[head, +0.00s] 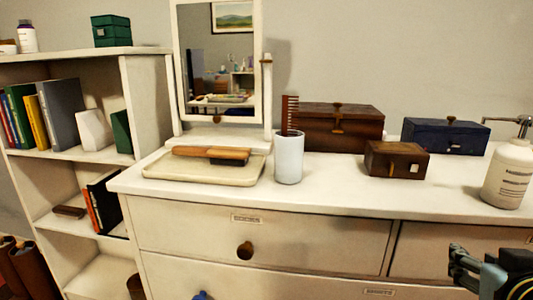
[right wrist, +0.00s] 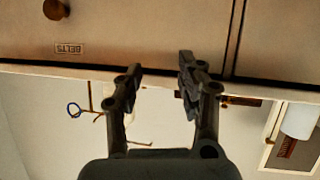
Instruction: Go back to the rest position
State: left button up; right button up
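My right gripper (head: 470,268) shows at the lower right of the head view, in front of the dresser's drawers. In the right wrist view its two dark fingers (right wrist: 160,66) stand apart with nothing between them, near the edge of the white dresser top. The gripper is open and empty. The wrist picture appears upside down, with a drawer label reading BELTS (right wrist: 69,49). My left gripper is in neither view.
The dresser (head: 330,190) bears a tray (head: 165,168) with a brush, a cup (head: 289,160) with a comb, brown boxes (head: 397,160), a blue box (head: 445,138) and a pump bottle (head: 510,175). A mirror (head: 220,70) stands behind. A bookshelf (head: 150,105) is left.

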jog(key=s+a+f+n+g+y, duration=0.25)
jog(key=s+f+g, duration=0.2)
jog(key=s, duration=0.45)
jog(key=s+a+f+n+g+y, duration=0.2)
jog(key=s+a+f+g, duration=0.25)
jog(key=s, duration=0.45)
jog(key=s+d+f+g, duration=0.1)
jog(key=s+f, duration=0.1)
jog(key=f, duration=1.1)
jog(key=s+d+f, duration=0.2)
jog(key=f, duration=1)
jog(key=s+f+g, duration=0.1)
jog(key=s+f, duration=1.4)
jog(key=s, duration=0.3)
jog(key=shift+s+d+f+g, duration=0.2)
jog(key=shift+s+d+g, duration=0.1)
jog(key=shift+d, duration=0.1)
jog(key=shift+m, duration=0.25)
jog(key=shift+c, duration=0.3)
